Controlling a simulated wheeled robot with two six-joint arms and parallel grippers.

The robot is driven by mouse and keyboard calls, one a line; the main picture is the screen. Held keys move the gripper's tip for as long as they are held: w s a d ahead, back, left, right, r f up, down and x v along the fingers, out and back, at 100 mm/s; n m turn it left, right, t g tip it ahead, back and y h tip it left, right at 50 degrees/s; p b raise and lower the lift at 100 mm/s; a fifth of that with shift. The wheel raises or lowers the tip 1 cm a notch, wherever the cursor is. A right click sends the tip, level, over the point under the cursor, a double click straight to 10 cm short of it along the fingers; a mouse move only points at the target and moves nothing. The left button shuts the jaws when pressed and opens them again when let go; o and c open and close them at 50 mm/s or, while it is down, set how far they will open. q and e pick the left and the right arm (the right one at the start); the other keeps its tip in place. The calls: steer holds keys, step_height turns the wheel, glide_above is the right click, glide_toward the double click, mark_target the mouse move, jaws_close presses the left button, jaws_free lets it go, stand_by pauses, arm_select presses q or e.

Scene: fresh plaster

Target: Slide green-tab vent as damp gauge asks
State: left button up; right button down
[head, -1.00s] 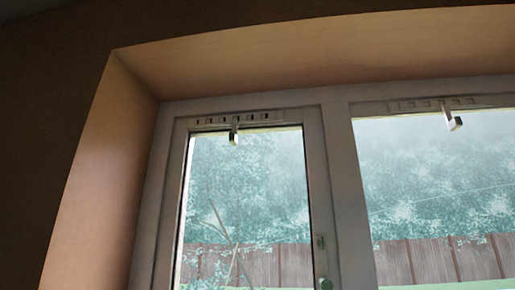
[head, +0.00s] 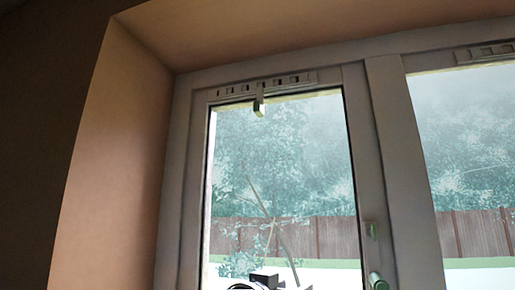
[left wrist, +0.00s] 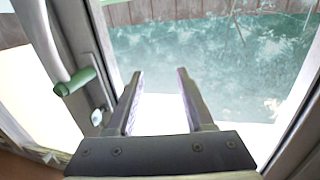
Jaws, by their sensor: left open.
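A slotted vent (head: 303,78) runs along the top of the left window frame, with several dark slots. A small pale tab (head: 259,107) hangs below it, left of its middle; I cannot make out green on it. A second vent (head: 490,51) tops the right window, cut off by the picture edge, its tab out of view. My left gripper (head: 266,280) shows at the bottom of the head view, well below the left tab. In the left wrist view, the left gripper (left wrist: 160,73) is open and empty before the glass. No damp gauge is in view. My right gripper is not in view.
A handle (head: 377,281) sits on the sash's right side; its green grip (left wrist: 75,82) is left of the fingers in the wrist view. The plaster reveal (head: 115,160) stands left of the window. The space before the left pane looks clear.

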arm_select(q)
steer(key=a+r+n+t+p, duration=0.1)
steer(key=a+r+t, duration=0.15)
steer(key=r, duration=0.65)
steer(key=a+r+t, duration=0.2)
steer(key=r+t, duration=0.2)
steer(key=r, duration=0.5)
steer(key=n+t, duration=0.2)
steer(key=t, duration=0.2)
glide_toward(256, 110)
steer(key=p+x, duration=0.8)
steer(key=shift+r+p, duration=0.35)
steer(key=shift+w+d+r+p, duration=0.25)
steer(key=shift+w+p, duration=0.1)
steer(key=shift+w, duration=0.15)
jaws_close()
